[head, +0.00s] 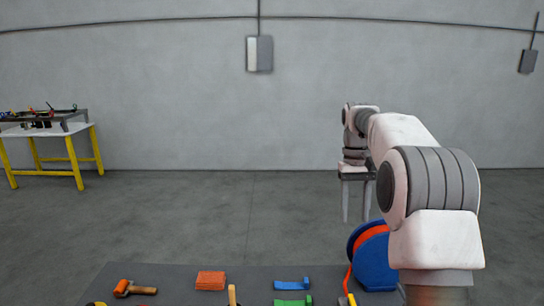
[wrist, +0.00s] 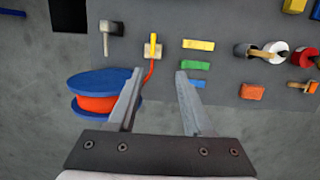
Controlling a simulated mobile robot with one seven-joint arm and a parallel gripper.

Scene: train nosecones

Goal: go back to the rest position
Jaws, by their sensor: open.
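My gripper (head: 356,218) hangs from my raised arm in the head view, its two fingers pointing down and apart. In the wrist view my gripper (wrist: 159,75) is open, with nothing between its fingertips. Below it is the grey table (wrist: 222,105) with tools on it. The fingers are clear of the tools; the left finger covers part of the blue reel with orange winding (wrist: 97,80) in that view. The reel also shows in the head view (head: 372,262), partly hidden by my arm.
On the table lie an orange block (head: 211,281), an orange-headed tool (head: 124,288), a blue bar (head: 290,284) and a green bar (head: 291,301). The wrist view also shows a dark mallet (wrist: 112,29) and pots (wrist: 276,50). A yellow-legged workbench (head: 73,160) stands far left.

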